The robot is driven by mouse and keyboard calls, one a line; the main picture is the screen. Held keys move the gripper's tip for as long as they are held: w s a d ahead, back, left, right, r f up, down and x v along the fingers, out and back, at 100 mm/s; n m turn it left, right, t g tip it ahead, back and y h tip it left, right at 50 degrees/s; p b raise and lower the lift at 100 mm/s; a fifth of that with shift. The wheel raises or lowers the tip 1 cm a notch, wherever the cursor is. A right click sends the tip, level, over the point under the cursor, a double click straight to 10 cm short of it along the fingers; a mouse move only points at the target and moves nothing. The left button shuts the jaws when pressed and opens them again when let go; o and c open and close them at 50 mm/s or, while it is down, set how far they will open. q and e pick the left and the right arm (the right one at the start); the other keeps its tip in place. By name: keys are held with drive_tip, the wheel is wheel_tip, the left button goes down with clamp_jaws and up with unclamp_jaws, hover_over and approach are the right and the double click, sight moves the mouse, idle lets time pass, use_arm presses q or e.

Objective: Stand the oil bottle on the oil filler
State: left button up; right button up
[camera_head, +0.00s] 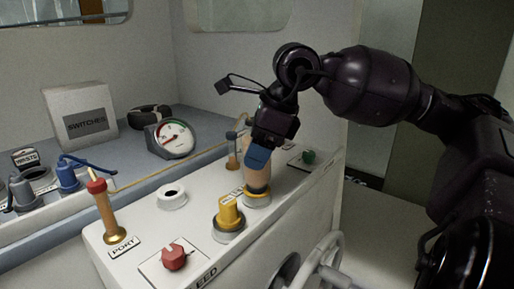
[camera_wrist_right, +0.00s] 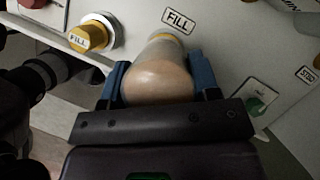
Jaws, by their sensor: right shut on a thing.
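The oil bottle (camera_head: 258,176) is tan with a yellow band at its lower end. My right gripper (camera_head: 258,158), with blue fingers, is shut on it from above. In the right wrist view the bottle (camera_wrist_right: 158,80) sits between the blue fingers. In the head view its lower end is at a round fitting (camera_head: 257,201) on the white console, apparently the oil filler. The fitting's opening is hidden, so I cannot tell whether the bottle is seated. The bottle looks about upright. My left gripper is not in view.
A yellow fill cap (camera_head: 229,214) stands close beside the bottle; it also shows in the right wrist view (camera_wrist_right: 88,37). The console also holds a white ring (camera_head: 172,196), a red knob (camera_head: 174,257), a red-topped lever (camera_head: 107,209) and a green knob (camera_head: 309,156). A gauge (camera_head: 172,138) stands behind.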

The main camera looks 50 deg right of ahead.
drive_tip(key=o, duration=1.2)
drive_tip(key=shift+c, duration=0.2)
drive_tip(key=shift+s+d+r, duration=0.1)
drive_tip(key=shift+r, duration=0.25)
drive_tip(key=p+v, duration=0.2)
drive_tip(key=v, duration=0.8)
